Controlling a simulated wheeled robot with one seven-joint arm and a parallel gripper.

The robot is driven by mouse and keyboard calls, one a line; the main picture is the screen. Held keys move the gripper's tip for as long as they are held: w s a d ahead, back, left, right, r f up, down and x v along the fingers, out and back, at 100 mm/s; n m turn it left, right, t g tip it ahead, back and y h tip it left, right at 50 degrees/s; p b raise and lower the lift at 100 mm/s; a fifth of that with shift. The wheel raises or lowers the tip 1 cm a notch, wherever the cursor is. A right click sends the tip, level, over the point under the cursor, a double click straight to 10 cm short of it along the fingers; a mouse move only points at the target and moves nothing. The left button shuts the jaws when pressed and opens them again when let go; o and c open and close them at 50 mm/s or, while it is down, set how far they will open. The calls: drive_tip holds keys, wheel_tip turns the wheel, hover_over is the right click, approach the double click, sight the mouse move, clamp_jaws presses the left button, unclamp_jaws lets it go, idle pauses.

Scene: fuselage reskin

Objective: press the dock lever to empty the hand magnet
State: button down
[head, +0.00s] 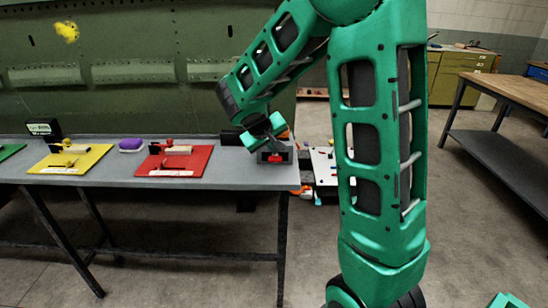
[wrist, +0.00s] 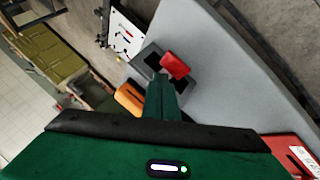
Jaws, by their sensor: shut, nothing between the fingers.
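The dock (head: 289,155) is a dark box at the right end of the grey table. It bears a red lever (head: 275,158), which also shows in the wrist view (wrist: 174,66). In the wrist view the dark dock (wrist: 146,58) lies around the lever. My gripper (wrist: 161,80) is shut and empty, pointing down at the dock, its tips just beside the red lever; I cannot tell whether they touch it. An orange part (wrist: 128,98) shows left of my fingers and may be the hand magnet; its lower part is hidden.
The grey table (head: 225,172) holds a red mat (head: 197,163), a yellow mat (head: 45,166) and a purple block (head: 131,145) left of the dock. A white board (head: 323,165) with small items stands beyond the table's right end. A wooden workbench (head: 515,90) is far right.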

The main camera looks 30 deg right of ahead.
sight(274, 156)
drive_tip(key=shift+s+f, duration=0.1)
drive_tip(key=shift+f, duration=0.7)
idle(0.9)
drive_tip(key=shift+r, duration=1.4)
drive_tip(key=shift+w+d+r, duration=0.1)
drive_tip(key=shift+w+r, duration=0.05)
drive_tip(key=shift+r, duration=1.1)
drive_tip(key=shift+w+d+r, duration=0.1)
drive_tip(key=shift+w+r, duration=0.05)
drive_tip(key=shift+r, duration=1.1)
drive_tip(key=s+d+m+g+y, duration=0.2)
drive_tip(key=s+m+g, duration=0.1)
drive_tip(key=s, duration=1.3)
drive_tip(key=s+a+f+m+g+y, duration=0.1)
drive_tip(key=s+a+f+y, duration=0.1)
drive_tip(key=s, duration=0.7)
drive_tip(key=s+a+f+m+y, duration=0.1)
drive_tip(key=s+a, duration=0.3)
drive_tip(key=s, duration=0.6)
drive_tip(key=shift+s+f+g+y, duration=0.25)
drive_tip(key=shift+f+g+y, duration=0.15)
drive_tip(key=shift+f+y, duration=0.4)
